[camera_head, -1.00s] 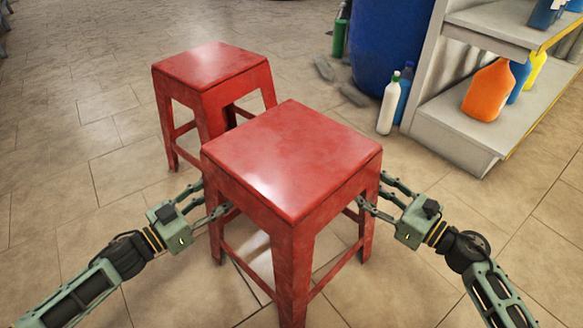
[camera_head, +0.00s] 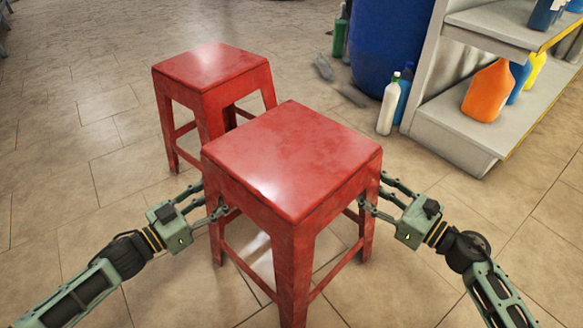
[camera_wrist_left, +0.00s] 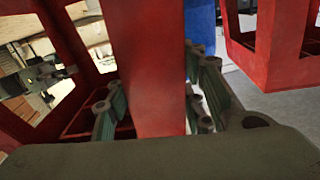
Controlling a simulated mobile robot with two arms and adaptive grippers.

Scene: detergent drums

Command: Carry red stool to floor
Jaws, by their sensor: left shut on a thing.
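The nearer red stool (camera_head: 285,160) stands upright in the middle of the head view, between my two grippers. I cannot tell whether its feet touch the floor (camera_head: 180,285). My left gripper (camera_head: 213,202) is shut on its left leg. In the left wrist view that red leg (camera_wrist_left: 148,70) sits between the green fingers (camera_wrist_left: 155,108). My right gripper (camera_head: 370,200) has its fingers around the right leg; whether they press on it is unclear. A second red stool (camera_head: 210,68) stands on the floor behind and to the left, partly hidden by the nearer one.
A grey shelf (camera_head: 455,135) with an orange bottle (camera_head: 487,92) stands at the right. A blue drum (camera_head: 395,40) and a white bottle (camera_head: 387,108) stand beside it. Grey pieces (camera_head: 323,68) lie on the floor near the drum. Open floor lies at the left.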

